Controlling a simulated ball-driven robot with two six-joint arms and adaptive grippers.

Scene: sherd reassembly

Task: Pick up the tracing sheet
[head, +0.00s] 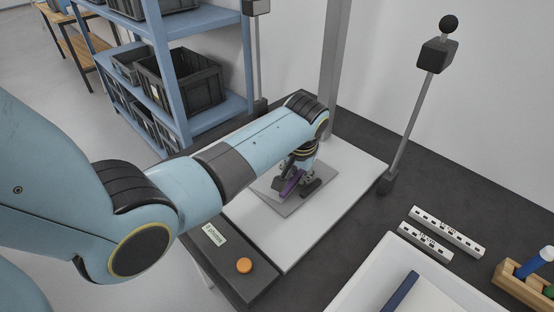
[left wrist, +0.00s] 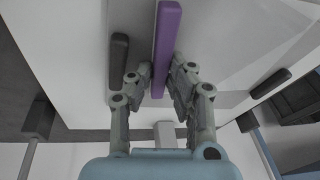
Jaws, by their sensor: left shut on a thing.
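My left gripper (head: 296,178) reaches down over a white board on the dark bench. It is shut on a purple strip (head: 290,188), which shows upright in the picture between the fingers (left wrist: 160,80) in the left wrist view (left wrist: 168,40). A flat grey sheet (head: 289,207) lies under the gripper on the board; a pale, see-through area (left wrist: 225,50) shows beside the strip in the wrist view. I cannot tell whether the strip is joined to this sheet. My right gripper is not in view.
The white board (head: 275,245) has bare room in front. A stand (head: 408,130) rises behind right; scale bars (head: 448,232), a white tray (head: 385,255) and an orange button (head: 244,265) are nearby.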

